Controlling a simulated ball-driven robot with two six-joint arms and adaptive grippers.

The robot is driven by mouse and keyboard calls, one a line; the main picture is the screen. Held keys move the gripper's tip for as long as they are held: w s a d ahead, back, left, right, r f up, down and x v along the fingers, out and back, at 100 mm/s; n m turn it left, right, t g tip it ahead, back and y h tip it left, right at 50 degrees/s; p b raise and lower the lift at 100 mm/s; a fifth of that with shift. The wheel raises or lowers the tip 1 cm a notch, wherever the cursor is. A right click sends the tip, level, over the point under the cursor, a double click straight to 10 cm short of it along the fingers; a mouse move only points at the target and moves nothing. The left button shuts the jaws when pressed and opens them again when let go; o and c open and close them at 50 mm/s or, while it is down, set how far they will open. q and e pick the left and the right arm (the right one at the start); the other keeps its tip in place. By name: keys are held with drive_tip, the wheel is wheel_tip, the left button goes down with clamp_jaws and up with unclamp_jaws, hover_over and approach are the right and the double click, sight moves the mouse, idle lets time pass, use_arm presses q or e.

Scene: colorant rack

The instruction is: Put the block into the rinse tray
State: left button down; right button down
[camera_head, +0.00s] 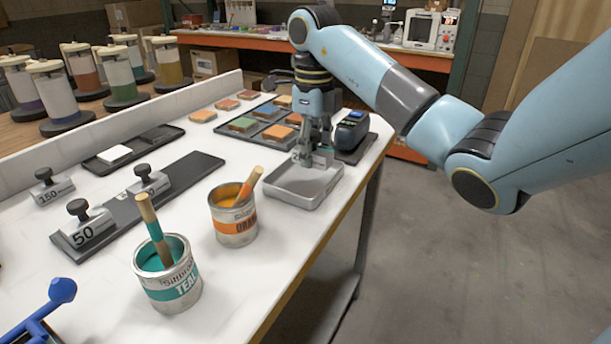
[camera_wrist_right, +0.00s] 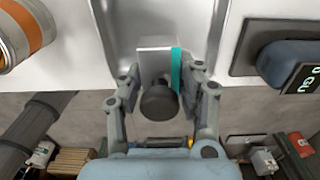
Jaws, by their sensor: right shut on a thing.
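The block (camera_wrist_right: 157,62) is a grey metal weight with a dark round knob and a teal stripe along one side. My right gripper (camera_head: 304,155) is shut on it, with one finger on each side in the right wrist view (camera_wrist_right: 160,88). The rinse tray (camera_head: 290,198) is a shallow grey tray near the right table edge. The gripper and block are over the tray's far part; whether the block touches its floor I cannot tell. In the right wrist view the tray (camera_wrist_right: 118,35) lies behind the block. My left gripper is not in view.
An orange paint can (camera_head: 235,225) and a teal paint can (camera_head: 168,285), both with sticks, stand left of the tray. A dark device (camera_head: 351,131) stands just beyond it. A rack of coloured tiles (camera_head: 262,118) lies behind. Other knobbed weights (camera_head: 88,222) sit at left.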

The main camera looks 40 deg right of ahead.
sight(305, 182)
drive_tip(key=shift+w+a+f, duration=0.1)
drive_tip(key=shift+w+f, duration=0.15)
drive_tip(key=shift+w, duration=0.25)
drive_tip(key=shift+w+a+f, duration=0.1)
drive_tip(key=shift+w+f, duration=0.1)
drive_tip(key=shift+w, duration=0.25)
wheel_tip(305, 182, down, 4)
drive_tip(key=shift+p, duration=0.45)
drive_tip(key=shift+f, duration=0.1)
drive_tip(key=c, duration=1.3)
unclamp_jaws()
drive_tip(key=shift+f, duration=0.2)
drive_tip(key=shift+c, duration=0.2)
drive_tip(key=o, duration=0.5)
drive_tip(key=shift+c, duration=0.2)
drive_tip(key=shift+r, duration=0.1)
